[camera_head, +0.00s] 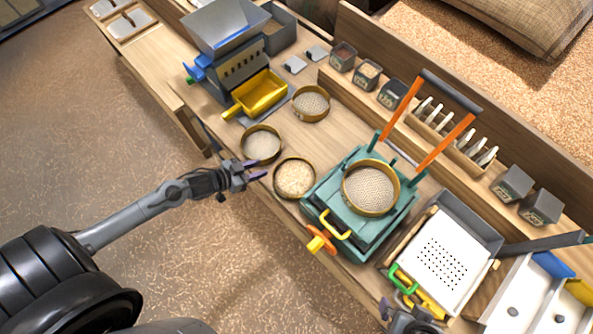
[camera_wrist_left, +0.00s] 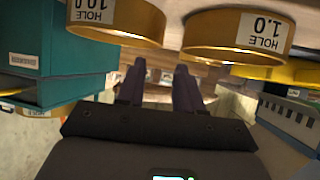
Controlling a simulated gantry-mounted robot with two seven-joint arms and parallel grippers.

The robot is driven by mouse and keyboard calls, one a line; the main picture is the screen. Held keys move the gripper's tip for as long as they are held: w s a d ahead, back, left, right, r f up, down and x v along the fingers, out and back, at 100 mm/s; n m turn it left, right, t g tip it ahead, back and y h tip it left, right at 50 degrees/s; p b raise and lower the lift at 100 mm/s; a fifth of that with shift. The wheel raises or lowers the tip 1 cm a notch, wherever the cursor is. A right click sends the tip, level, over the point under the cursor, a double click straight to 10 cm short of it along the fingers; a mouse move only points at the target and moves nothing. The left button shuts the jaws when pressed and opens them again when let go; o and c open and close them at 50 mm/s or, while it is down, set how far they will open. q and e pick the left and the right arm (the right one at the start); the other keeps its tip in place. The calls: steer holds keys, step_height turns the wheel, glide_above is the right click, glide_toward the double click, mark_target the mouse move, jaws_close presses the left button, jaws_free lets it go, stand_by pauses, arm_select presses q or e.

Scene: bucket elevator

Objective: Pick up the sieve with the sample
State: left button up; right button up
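A brass-rimmed sieve (camera_head: 294,178) holding pale grains stands near the bench's front edge, left of the teal machine. In the left wrist view a sieve labelled HOLE 10.0 (camera_wrist_left: 118,22) is at upper left, beside the teal machine. A second sieve (camera_head: 262,145) with a pale grey surface stands behind; one labelled HOLE 1.0 (camera_wrist_left: 235,35) is at upper right in the wrist view. My left gripper (camera_head: 257,171) is open and empty at the bench edge, its fingers pointing between these two sieves. My right gripper (camera_head: 405,312) is at the bottom edge, partly cut off.
Another sieve (camera_head: 370,188) sits on the teal machine (camera_head: 335,205) with an orange-armed handle. A further sieve (camera_head: 311,103) stands near a yellow scoop tray (camera_head: 260,92) and grey hopper machine (camera_head: 225,30). A perforated white tray (camera_head: 440,250) lies at right. Little free bench separates the sieves.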

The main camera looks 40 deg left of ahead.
mark_target(283, 161)
arm_select(q)
steer(key=shift+r+b+x, duration=0.1)
steer(key=shift+b+x, duration=0.1)
steer(key=shift+x, duration=2.05)
steer(key=shift+r+b+x, duration=0.15)
steer(key=shift+x, duration=2.1)
steer(key=shift+w, duration=0.15)
jaws_close()
